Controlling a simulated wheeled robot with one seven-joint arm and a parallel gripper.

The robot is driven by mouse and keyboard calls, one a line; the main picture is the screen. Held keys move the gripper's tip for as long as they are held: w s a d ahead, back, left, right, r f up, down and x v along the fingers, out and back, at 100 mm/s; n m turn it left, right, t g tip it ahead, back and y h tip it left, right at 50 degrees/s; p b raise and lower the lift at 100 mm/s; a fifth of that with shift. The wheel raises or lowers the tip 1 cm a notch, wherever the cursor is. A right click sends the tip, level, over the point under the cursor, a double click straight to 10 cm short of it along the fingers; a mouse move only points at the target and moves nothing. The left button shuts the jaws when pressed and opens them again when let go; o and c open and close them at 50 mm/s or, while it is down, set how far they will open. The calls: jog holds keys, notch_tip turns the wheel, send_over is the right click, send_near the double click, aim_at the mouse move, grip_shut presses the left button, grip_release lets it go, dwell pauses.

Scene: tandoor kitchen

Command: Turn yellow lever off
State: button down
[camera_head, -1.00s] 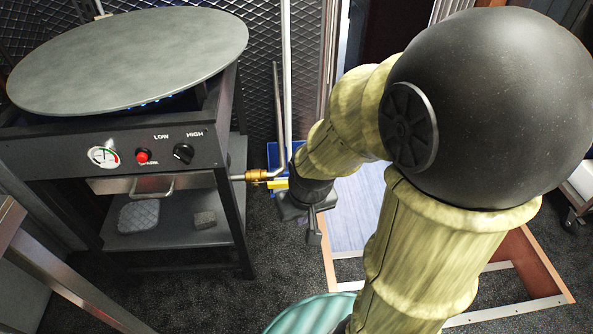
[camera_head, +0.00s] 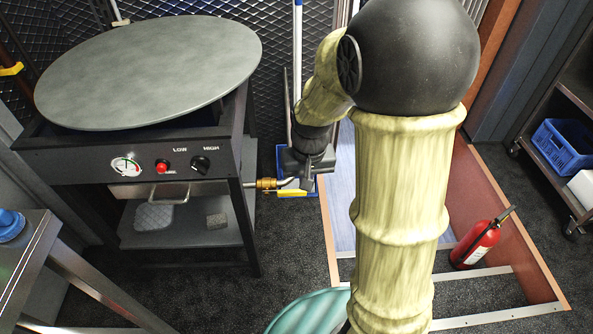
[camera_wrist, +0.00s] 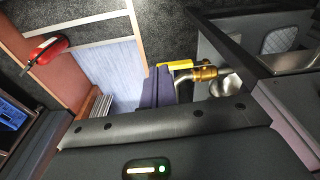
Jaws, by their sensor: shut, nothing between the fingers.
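The yellow lever (camera_head: 296,192) shows as a short strip just right of the brass valve fitting (camera_head: 266,184) on the gas pipe, at the right side of the griddle stove. In the wrist view, the yellow lever (camera_wrist: 174,66) lies beside the brass fitting (camera_wrist: 204,73), above a dark blue object. My gripper (camera_head: 308,182) is shut and empty, pointing down over the pipe and lever. It hides part of both, and I cannot tell whether it touches the lever. The lever's exact angle is unclear. No flame shows under the griddle plate (camera_head: 150,70).
The stove's front panel (camera_head: 95,168) has a gauge, red button and black knob. A red fire extinguisher (camera_head: 475,243) stands inside a wooden frame (camera_head: 520,256) at right. A blue crate (camera_head: 563,146) sits on a rack. A metal table (camera_head: 30,262) is at near left.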

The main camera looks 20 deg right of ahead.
notch_tip(320, 180, up, 4)
jog(key=g+p, duration=0.1)
jog(key=p, duration=0.3)
send_over(296, 190)
jog(key=shift+r+m, duration=0.1)
jog(key=shift+m, duration=0.4)
notch_tip(296, 190, down, 14)
jog(key=b, duration=0.3)
